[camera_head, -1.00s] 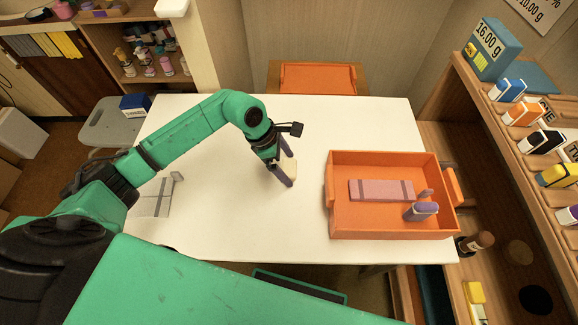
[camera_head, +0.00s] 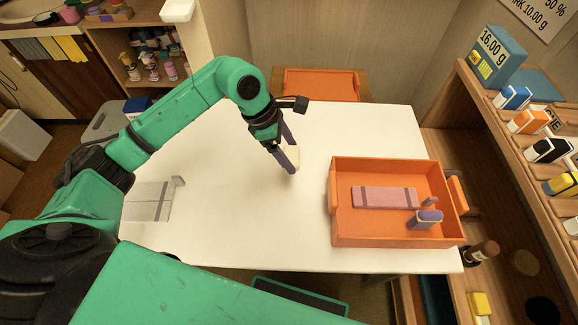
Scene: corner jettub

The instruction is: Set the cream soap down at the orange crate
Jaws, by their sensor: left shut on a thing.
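The cream soap (camera_head: 293,155) is a small pale block between the fingers of my left gripper (camera_head: 289,160). The gripper is shut on it above the white table, left of the orange crate. The fingers hide part of the soap, and I cannot tell how far above the table it is. The orange crate (camera_head: 345,232) stands on the right part of the table. In it lie a pink bar (camera_head: 385,198) with dark bands and a purple item (camera_head: 426,218). My right gripper is not in view.
The white table (camera_head: 240,220) is clear between gripper and crate. A grey-white item (camera_head: 150,200) lies at its left. Another orange crate (camera_head: 320,84) stands behind the table. A wooden shelf (camera_head: 500,170) with several small boxes is on the right.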

